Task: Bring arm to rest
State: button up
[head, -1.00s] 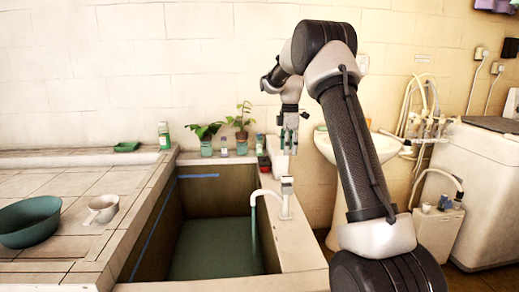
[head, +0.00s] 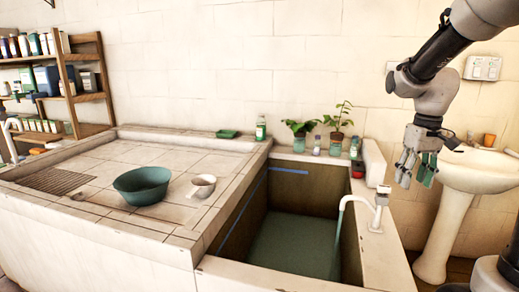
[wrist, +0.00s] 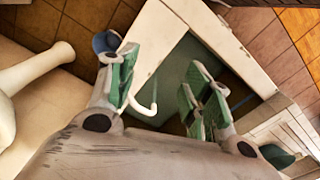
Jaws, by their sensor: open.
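My arm comes in from the right edge in the head view, its upper part cut off by the frame. My gripper (head: 416,174) hangs pointing down, to the right of the tap (head: 381,194) and in front of the white pedestal sink (head: 482,168). Its green-padded fingers stand apart with nothing between them. In the wrist view the gripper (wrist: 163,80) is also open and empty, above the water basin (wrist: 189,54).
Potted plants (head: 337,119) and a bottle (head: 260,128) line the back ledge. A wooden shelf (head: 92,75) holds several containers. Open air surrounds the gripper.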

jog(key=s+a+r+t, duration=0.2)
jog(key=s, duration=0.7)
jog(key=s+a+r+m+t, duration=0.1)
jog(key=s+a+r+t, duration=0.1)
jog(key=s, duration=0.7)
jog(key=shift+s+a+r, duration=0.25)
jog(key=shift+s+r, duration=0.15)
